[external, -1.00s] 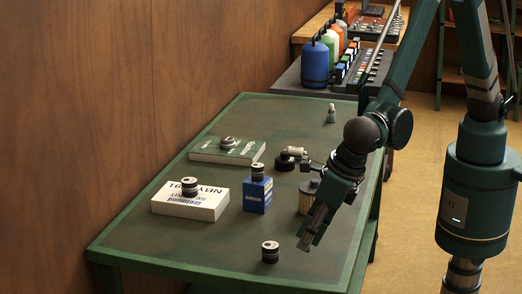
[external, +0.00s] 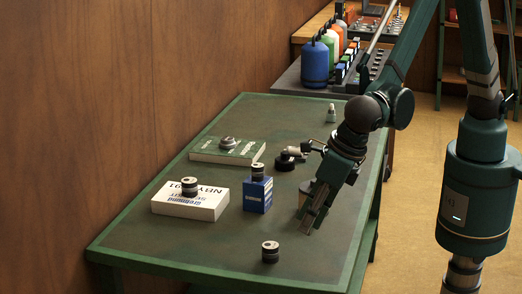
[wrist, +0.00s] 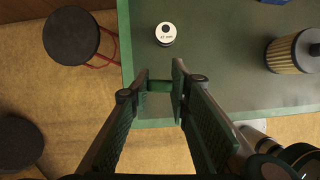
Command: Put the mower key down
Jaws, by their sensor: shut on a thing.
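My gripper (external: 308,228) points down above the front right part of the green-topped table. In the wrist view its two fingers (wrist: 161,86) are closed on a small green piece, which I take to be the mower key (wrist: 160,86). The fingers hide most of it, and in the external view I cannot make it out. The table (external: 215,255) lies below, and its green edge passes beneath the fingers in the wrist view.
A black cylinder with a white top (external: 270,252) stands near the front; it also shows in the wrist view (wrist: 166,34). A blue box (external: 257,197), a white box (external: 188,206) and a green book (external: 228,152) lie further left. A pleated filter (wrist: 290,52) stands near the gripper. Bare tabletop lies between.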

